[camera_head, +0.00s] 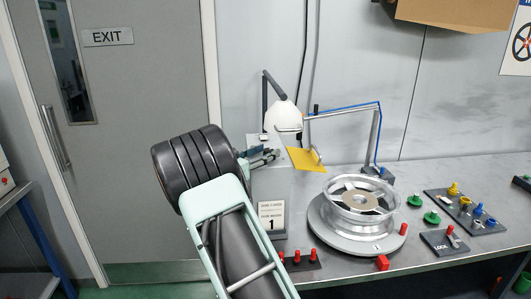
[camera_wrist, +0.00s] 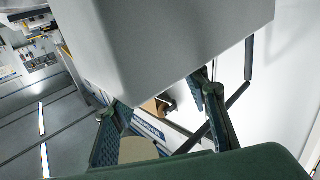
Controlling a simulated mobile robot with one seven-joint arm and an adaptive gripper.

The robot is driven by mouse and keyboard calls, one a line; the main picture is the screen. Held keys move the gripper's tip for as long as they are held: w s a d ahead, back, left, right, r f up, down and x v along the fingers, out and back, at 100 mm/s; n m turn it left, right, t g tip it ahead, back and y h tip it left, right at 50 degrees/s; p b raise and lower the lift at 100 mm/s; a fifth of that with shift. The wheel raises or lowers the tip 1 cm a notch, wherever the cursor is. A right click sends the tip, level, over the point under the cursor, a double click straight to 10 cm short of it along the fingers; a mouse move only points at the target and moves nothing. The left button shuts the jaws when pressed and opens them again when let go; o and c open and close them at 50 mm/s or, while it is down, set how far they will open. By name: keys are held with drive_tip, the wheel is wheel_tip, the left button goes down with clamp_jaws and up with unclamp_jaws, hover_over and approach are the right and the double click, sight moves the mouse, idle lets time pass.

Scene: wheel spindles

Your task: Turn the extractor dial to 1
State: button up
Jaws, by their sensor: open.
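My gripper (camera_head: 264,156) reaches over the top of a grey upright box (camera_head: 272,183) at the left end of the bench. In the wrist view, my gripper (camera_wrist: 163,98) has its two dark green fingers spread wide apart with nothing held between them. The grey box (camera_wrist: 180,40) fills the upper middle of that view, close to the fingers. A white hood (camera_head: 284,116) on a dark jointed arm stands behind the box.
A silver wheel rim (camera_head: 361,203) sits on a round base (camera_head: 325,229) to the right. A yellow plate (camera_head: 306,160) hangs beside the box. Red pegs (camera_head: 297,256) stand in front.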

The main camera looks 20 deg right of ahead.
drive_tip(key=v, duration=1.1)
drive_tip(key=shift+a, duration=0.3)
drive_tip(key=shift+s+r, duration=0.15)
drive_tip(key=shift+s, duration=0.05)
